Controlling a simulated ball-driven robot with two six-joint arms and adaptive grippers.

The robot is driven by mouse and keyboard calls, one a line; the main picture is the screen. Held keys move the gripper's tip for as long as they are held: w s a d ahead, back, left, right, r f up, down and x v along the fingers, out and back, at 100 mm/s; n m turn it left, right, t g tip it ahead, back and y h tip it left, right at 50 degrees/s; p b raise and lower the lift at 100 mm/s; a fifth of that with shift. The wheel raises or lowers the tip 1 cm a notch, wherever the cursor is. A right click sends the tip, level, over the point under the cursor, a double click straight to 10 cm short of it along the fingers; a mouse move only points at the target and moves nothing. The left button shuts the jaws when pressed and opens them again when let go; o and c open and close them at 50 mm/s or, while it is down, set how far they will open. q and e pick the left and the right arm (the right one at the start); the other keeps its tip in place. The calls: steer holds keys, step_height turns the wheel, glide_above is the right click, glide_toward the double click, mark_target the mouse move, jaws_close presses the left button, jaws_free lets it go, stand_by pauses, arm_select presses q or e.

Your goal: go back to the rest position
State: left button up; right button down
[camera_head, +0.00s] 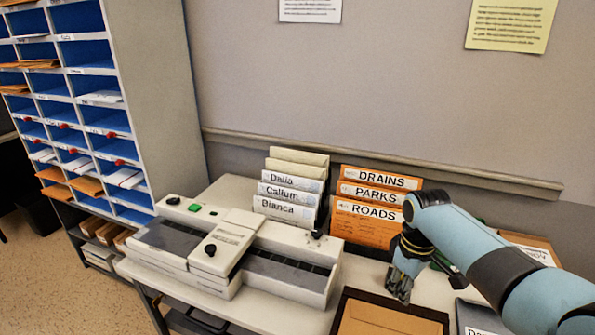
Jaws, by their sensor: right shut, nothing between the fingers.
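My right arm, blue with dark joints, comes in from the lower right of the head view. Its gripper (400,287) points down over the table (302,319), beside the orange folders and just above the back edge of a dark-rimmed tray (345,301). The gripper is shut with nothing in it. My left gripper is not in the head view.
A grey machine (236,247) stands at the table's left. Behind it are name folders (289,192) and orange folders (366,222) marked DRAINS, PARKS and ROADS. A blue pigeonhole rack (150,90) stands at left. A wall rail (380,158) runs behind.

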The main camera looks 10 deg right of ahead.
steer(key=s+a+r+m+t, duration=0.2)
steer(key=s+r, duration=0.6)
steer(key=s, duration=0.5)
steer(key=s+a+r+m+t, duration=0.1)
steer(key=s+r+m+t, duration=0.15)
steer(key=s+r, duration=0.85)
steer(key=s+d+f+g+h+b, duration=0.2)
steer(key=f+b, duration=0.9)
steer(key=f, duration=2.7)
steer(key=s+f+b, duration=0.4)
steer(key=s+f, duration=0.6)
steer(key=f, duration=0.3)
steer(key=s+d+f+g+y+b, duration=0.1)
steer(key=s+f+b, duration=0.4)
steer(key=s+f, duration=0.5)
step_height(320, 180, down, 4)
steer(key=shift+s+f+m+b, duration=0.25)
steer(key=shift+s+m+b, duration=0.05)
steer(key=shift+s+m, duration=0.05)
steer(key=shift+d+g, duration=0.1)
steer(key=shift+g, duration=0.25)
